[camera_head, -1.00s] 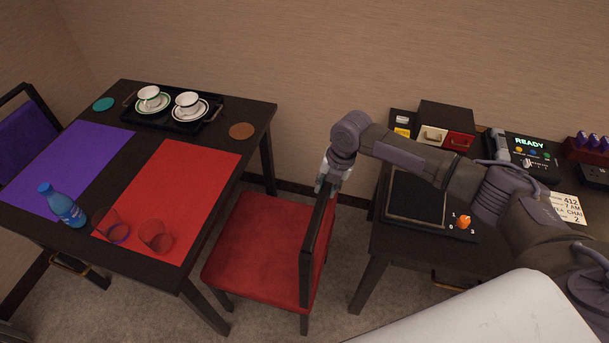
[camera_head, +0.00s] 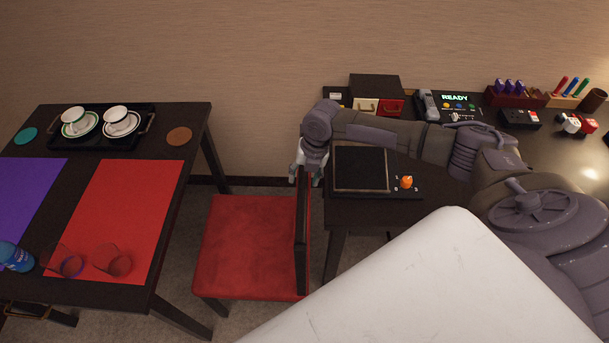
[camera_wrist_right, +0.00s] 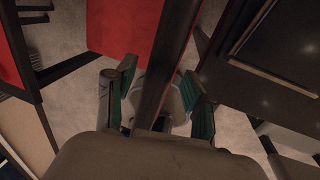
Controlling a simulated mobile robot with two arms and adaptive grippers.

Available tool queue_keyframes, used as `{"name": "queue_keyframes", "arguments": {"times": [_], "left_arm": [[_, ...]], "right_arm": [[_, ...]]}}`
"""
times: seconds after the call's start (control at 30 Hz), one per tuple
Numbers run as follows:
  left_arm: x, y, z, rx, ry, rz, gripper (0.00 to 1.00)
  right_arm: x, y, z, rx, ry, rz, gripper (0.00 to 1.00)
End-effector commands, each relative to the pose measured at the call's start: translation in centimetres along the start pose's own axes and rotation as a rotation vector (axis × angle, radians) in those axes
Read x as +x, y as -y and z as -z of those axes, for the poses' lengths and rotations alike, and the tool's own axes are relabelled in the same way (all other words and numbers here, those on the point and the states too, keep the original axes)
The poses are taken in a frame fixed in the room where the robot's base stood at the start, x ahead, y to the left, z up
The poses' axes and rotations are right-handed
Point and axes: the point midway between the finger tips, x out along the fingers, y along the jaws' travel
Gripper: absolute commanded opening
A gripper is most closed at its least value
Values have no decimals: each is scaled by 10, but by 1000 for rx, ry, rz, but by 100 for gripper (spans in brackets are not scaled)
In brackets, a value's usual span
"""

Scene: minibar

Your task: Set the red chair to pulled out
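The red chair (camera_head: 250,245) stands between the dining table and the dark counter. Its seat shows whole, with a strip of carpet between it and the table edge. Its dark backrest (camera_head: 302,235) is on the right, close to the counter. My right gripper (camera_head: 306,172) is at the far top end of the backrest. In the right wrist view, its two green-padded fingers (camera_wrist_right: 162,100) stand on either side of the dark backrest bar (camera_wrist_right: 161,60), with gaps visible beside the bar. The seat (camera_wrist_right: 115,35) also shows there. My left gripper is not in view.
The counter (camera_head: 350,215) on the right holds a black pad, drawers and a device. Little floor is free between backrest and counter.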

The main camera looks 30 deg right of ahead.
Motion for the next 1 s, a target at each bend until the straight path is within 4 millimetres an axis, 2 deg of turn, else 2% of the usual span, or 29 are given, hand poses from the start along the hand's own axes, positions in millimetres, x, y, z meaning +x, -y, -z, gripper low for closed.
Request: {"name": "queue_keyframes", "arguments": {"times": [0.17,0.27,0.7,0.83,1.0], "left_arm": [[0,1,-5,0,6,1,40],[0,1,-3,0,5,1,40],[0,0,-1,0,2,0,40],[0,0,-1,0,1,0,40],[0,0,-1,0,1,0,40]], "right_arm": [[-3,-1,0,-1,1,-3,54],[-13,-1,-1,-1,2,-4,54],[-99,0,-1,-1,2,-2,54],[-114,0,-1,1,2,-1,54],[-120,0,0,1,0,-1,54]]}}
